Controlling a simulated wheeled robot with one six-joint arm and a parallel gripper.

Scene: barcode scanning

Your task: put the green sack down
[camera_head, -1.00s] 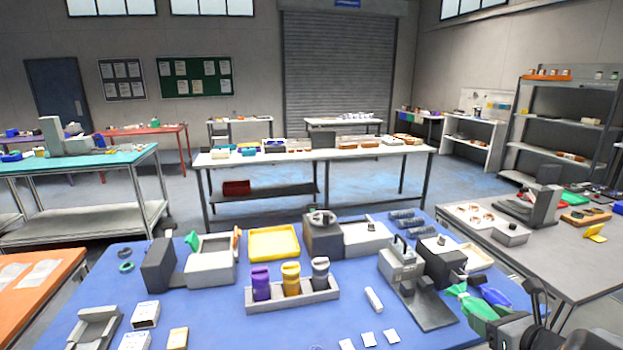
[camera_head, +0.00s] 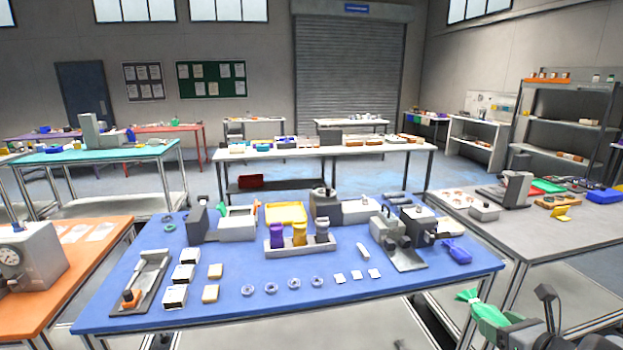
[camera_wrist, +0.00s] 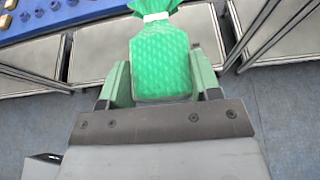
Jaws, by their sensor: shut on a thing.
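The green sack (camera_head: 490,315) is at the lower right in the head view, off the right front corner of the blue table (camera_head: 390,287). In the wrist view the sack (camera_wrist: 161,62) is a green patterned bag with a pale band round its neck. My gripper (camera_wrist: 163,85) is shut on it, with one finger at each side of the bag. The sack is held over the floor, clear of the tabletops. My gripper's fingers are partly hidden in the head view.
A grey table (camera_head: 480,213) stands at the right, with a blue item (camera_head: 603,194) and a green tray (camera_head: 547,186) on it. A blue sack-like item (camera_head: 457,250) lies at the blue table's right end.

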